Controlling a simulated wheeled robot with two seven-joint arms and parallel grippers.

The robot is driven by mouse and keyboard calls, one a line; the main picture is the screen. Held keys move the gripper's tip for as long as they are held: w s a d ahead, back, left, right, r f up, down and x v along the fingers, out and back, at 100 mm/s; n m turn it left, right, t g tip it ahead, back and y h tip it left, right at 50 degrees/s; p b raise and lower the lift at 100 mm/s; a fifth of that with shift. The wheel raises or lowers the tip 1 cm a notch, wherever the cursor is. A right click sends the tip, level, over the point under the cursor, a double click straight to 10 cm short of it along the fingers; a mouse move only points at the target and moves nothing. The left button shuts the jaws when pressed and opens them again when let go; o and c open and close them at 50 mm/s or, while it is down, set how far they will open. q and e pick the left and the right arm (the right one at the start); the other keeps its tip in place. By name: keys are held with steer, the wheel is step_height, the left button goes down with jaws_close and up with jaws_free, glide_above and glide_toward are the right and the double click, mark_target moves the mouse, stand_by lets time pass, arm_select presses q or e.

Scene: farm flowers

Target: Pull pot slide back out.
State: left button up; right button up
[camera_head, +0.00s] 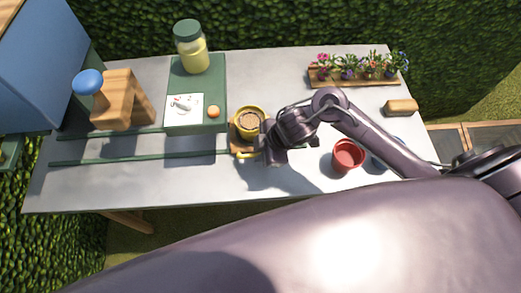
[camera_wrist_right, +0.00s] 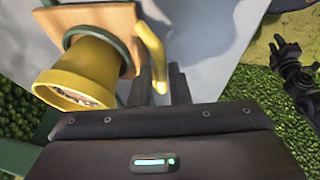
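The pot slide is a small wooden board (camera_wrist_right: 108,22) at the right end of the green rails (camera_head: 140,157), carrying a yellow pot (camera_head: 248,123) with brown contents. In the right wrist view the pot (camera_wrist_right: 85,75) appears tipped by the camera angle. A yellow handle (camera_wrist_right: 152,55) sticks out from the board's edge. My right gripper (camera_wrist_right: 160,88) has its two dark fingers on either side of the handle's end; I cannot tell whether they press on it. A dark jointed part, probably my left gripper (camera_wrist_right: 285,50), shows at the right of the wrist view, its fingers unclear.
A red pot (camera_head: 347,156) stands right of my right gripper. A wooden flower tray (camera_head: 350,80) and a small wooden block (camera_head: 400,107) are behind. A green-lidded jar (camera_head: 191,48), a picture card (camera_head: 184,110) and a wooden stand with blue knob (camera_head: 122,98) stand left.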

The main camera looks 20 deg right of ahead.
jaws_close()
steer(key=shift+d, duration=0.1)
steer(key=d, duration=0.2)
steer(key=s+d, duration=0.1)
steer(key=d, duration=0.2)
steer(key=s+d, duration=0.1)
steer(key=d, duration=0.1)
steer(key=shift+s+d+p, duration=0.25)
steer(key=shift+d+p, duration=0.1)
steer(key=shift+d, duration=0.05)
steer(key=shift+s+d, duration=0.1)
steer(key=shift+d, duration=0.25)
